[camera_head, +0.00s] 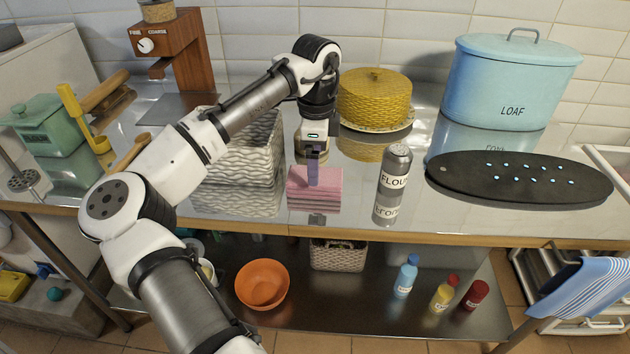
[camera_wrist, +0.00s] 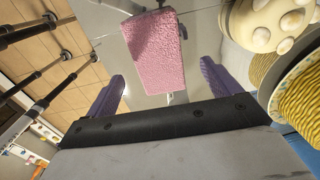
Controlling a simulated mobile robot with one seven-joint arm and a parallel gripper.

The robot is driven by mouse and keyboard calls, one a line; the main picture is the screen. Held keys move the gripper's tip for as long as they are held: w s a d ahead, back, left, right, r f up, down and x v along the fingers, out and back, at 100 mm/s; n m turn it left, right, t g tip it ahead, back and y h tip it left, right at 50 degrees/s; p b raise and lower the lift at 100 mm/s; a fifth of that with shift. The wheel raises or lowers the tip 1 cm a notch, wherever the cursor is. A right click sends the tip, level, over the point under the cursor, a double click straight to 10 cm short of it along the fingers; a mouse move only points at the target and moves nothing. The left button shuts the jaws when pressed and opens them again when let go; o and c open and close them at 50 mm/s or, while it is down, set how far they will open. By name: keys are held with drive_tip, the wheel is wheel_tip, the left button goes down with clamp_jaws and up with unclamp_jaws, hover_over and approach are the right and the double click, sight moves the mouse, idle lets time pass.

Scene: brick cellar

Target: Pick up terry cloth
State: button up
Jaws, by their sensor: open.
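The terry cloth (camera_head: 315,192) is a pink folded stack on the shiny counter, near its front edge in the head view. In the wrist view the pink cloth (camera_wrist: 154,50) lies beyond the fingers, its textured face in sight. My gripper (camera_head: 313,178) points down over the cloth, and a purple finger overlaps the cloth's top in the picture. I cannot tell whether it touches. In the wrist view my gripper (camera_wrist: 161,72) is open, its two purple fingers spread wider than the cloth, with nothing held between them.
A white wavy basket (camera_head: 238,165) stands close left of the cloth. A flour shaker (camera_head: 395,172) stands to the right, and a yellow woven cake box (camera_head: 374,97) behind. A black oval board (camera_head: 520,180) and blue loaf bin (camera_head: 510,80) are farther right. The counter's front edge (camera_head: 340,232) is close.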

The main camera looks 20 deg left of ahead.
drive_tip(key=shift+s+f+p, duration=0.15)
drive_tip(key=shift+f+p, duration=0.4)
drive_tip(key=shift+f, duration=2.35)
drive_tip(key=c, duration=1)
drive_tip(key=shift+o, duration=0.2)
drive_tip(key=shift+r, duration=0.2)
wheel_tip(320, 180, up, 20)
drive_tip(key=shift+b, duration=0.3)
drive_tip(key=shift+f, duration=0.1)
